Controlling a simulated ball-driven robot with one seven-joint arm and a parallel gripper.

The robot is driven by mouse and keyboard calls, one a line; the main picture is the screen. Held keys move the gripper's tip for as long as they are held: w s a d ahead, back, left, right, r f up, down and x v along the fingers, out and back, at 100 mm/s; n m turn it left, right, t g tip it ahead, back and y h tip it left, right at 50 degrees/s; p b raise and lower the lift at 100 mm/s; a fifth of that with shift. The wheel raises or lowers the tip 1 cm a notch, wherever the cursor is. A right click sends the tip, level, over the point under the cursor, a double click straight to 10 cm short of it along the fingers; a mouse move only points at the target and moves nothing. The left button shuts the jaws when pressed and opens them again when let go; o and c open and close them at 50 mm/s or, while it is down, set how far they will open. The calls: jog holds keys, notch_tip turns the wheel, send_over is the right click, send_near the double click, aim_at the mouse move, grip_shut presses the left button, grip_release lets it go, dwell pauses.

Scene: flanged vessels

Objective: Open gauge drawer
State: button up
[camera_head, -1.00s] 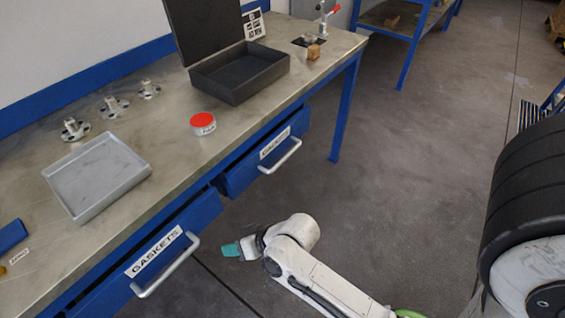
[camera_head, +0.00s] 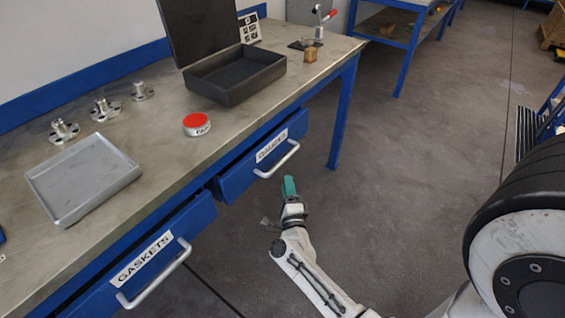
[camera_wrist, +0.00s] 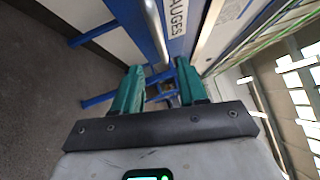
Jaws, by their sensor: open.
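The gauges drawer (camera_head: 265,158) is blue with a white label and a pale bar handle (camera_head: 278,160). It sits under the bench, to the right of the gaskets drawer, with its front standing out a little from the bench edge. My gripper (camera_head: 289,183) has teal fingers and is just below and in front of that handle, apart from it. In the wrist view my gripper (camera_wrist: 160,85) is open with nothing between the fingers. The handle (camera_wrist: 154,30) and the drawer label (camera_wrist: 178,18) show beyond the fingertips, tilted in the picture.
The gaskets drawer (camera_head: 145,260) with its handle (camera_head: 155,278) juts out at the lower left. The bench top (camera_head: 150,150) holds a grey tray (camera_head: 82,180), a black open case (camera_head: 235,75), a red-topped tin (camera_head: 197,124) and several flanged fittings.

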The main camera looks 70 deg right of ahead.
aim_at(283, 159)
jog(key=x, duration=1)
jog(key=shift+w+d+r+b, duration=0.15)
jog(key=shift+d+b, duration=0.1)
jog(key=shift+b, duration=0.15)
grip_shut()
